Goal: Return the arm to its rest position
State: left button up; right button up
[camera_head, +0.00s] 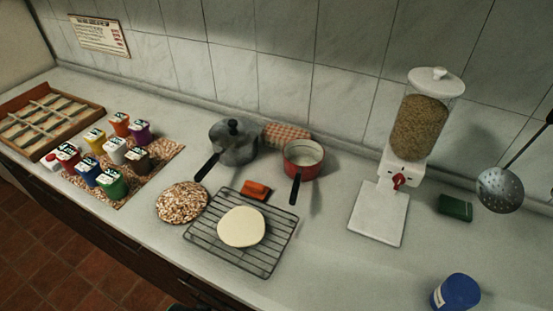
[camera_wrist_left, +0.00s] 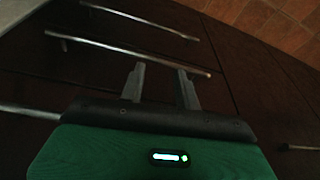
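My left gripper (camera_wrist_left: 160,75) shows in the left wrist view. Its two fingers are apart with nothing between them, in front of dark drawer fronts (camera_wrist_left: 110,60) with metal bar handles. In the head view only a small dark green bit of my body shows at the bottom edge, below the counter's front edge. Neither gripper shows in the head view. My right gripper is in no view. On the counter, a grey lidded pot (camera_head: 233,143) and a red pot (camera_head: 303,160) stand upright near the wall.
A wire rack (camera_head: 200,237) holds a pale round disc (camera_head: 241,227). Several colored containers (camera_head: 113,182) stand at the left by a wooden tray (camera_head: 92,102). A dispenser (camera_head: 420,125), a green block (camera_head: 455,207) and a blue jar (camera_head: 459,291) are at the right. The counter's front middle-right is clear.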

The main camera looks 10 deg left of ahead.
pick_arm(q)
jog(key=s+a+f, duration=0.1)
jog(key=s+f, duration=0.3)
jog(key=f, duration=0.6)
jog(key=s+f+g, duration=0.1)
jog(key=s+f, duration=0.3)
jog(key=f, duration=0.5)
jog(key=s+a+f, duration=0.1)
jog(key=s+f, duration=0.3)
jog(key=f, duration=0.6)
jog(key=s+a+f+g, duration=0.1)
jog(key=s+a+f, duration=0.1)
jog(key=s+f, duration=0.4)
jog(key=s, duration=0.4)
